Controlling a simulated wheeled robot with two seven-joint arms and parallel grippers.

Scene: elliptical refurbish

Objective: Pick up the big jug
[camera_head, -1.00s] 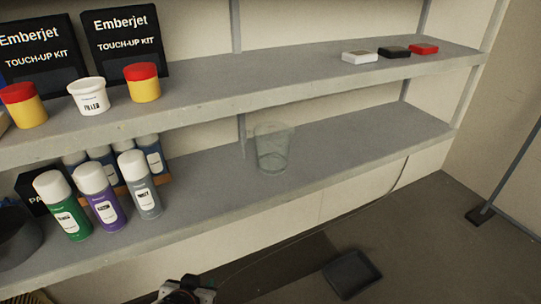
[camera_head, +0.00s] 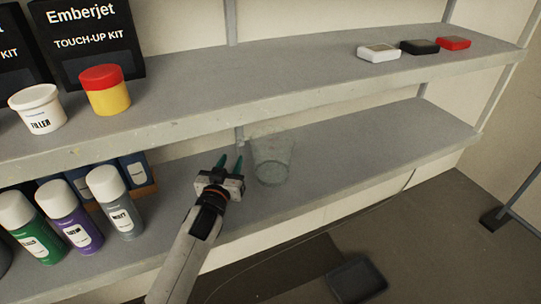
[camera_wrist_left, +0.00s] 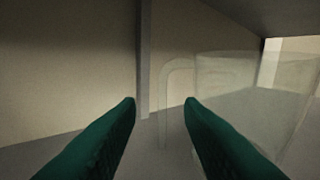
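The big jug (camera_head: 272,160) is clear and see-through, standing upright on the lower shelf in the head view. Its handle is on its left side and shows in the left wrist view, with the jug body (camera_wrist_left: 245,90) to the right. My left gripper (camera_head: 230,163) is open, its two green fingers apart, just left of the jug. Whether a finger touches the jug cannot be told. My right gripper is not in view.
Spray cans (camera_head: 70,222) stand on the lower shelf to the left. The upper shelf (camera_head: 300,80) runs above the jug, with a filler tub (camera_head: 38,110) and small boxes (camera_head: 418,47) on it. The lower shelf right of the jug is clear. A dark tray (camera_head: 357,279) lies on the floor.

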